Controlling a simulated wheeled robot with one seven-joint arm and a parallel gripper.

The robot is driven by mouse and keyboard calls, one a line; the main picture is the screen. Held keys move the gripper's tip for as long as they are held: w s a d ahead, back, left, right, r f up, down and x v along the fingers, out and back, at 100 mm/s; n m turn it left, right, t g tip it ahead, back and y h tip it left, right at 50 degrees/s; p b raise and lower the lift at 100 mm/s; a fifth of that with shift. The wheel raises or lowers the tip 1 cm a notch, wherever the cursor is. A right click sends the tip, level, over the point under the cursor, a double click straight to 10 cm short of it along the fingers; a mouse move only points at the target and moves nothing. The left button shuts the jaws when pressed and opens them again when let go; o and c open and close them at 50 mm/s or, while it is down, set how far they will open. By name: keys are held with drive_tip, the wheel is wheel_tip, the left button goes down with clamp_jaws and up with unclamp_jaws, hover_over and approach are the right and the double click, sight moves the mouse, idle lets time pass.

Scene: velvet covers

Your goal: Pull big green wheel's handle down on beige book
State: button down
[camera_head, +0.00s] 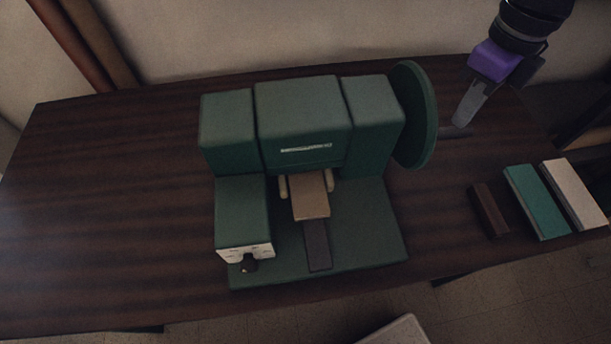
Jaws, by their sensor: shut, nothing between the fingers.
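A big green wheel (428,115) stands upright on the right side of a green machine (300,110). Its dark handle (456,132) sticks out to the right from the wheel. My gripper (461,121) comes down from the upper right. Its fingers are closed together, with their tips just above or at the handle; I cannot tell whether they touch it. A tan-beige book (311,205) lies under the front of the machine's head, its far part hidden by the head.
To the right on the dark wooden table (110,180) lie a brown book (490,209), a teal book (537,202) and a cream book (574,194). The table's left side is clear.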

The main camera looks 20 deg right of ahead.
sight(456, 132)
drive_tip(key=shift+f+b, duration=0.75)
drive_tip(key=shift+b, duration=0.05)
drive_tip(key=shift+f, duration=0.1)
drive_tip(key=shift+s+f+b, duration=0.2)
drive_tip(key=shift+f+b, duration=0.3)
drive_tip(key=shift+b, duration=0.45)
drive_tip(key=shift+a+f, duration=0.1)
drive_tip(key=shift+f, duration=0.05)
drive_tip(key=shift+s+f+b, duration=0.1)
drive_tip(key=shift+f+b, duration=0.35)
drive_tip(key=shift+b, duration=0.55)
drive_tip(key=shift+f, duration=0.15)
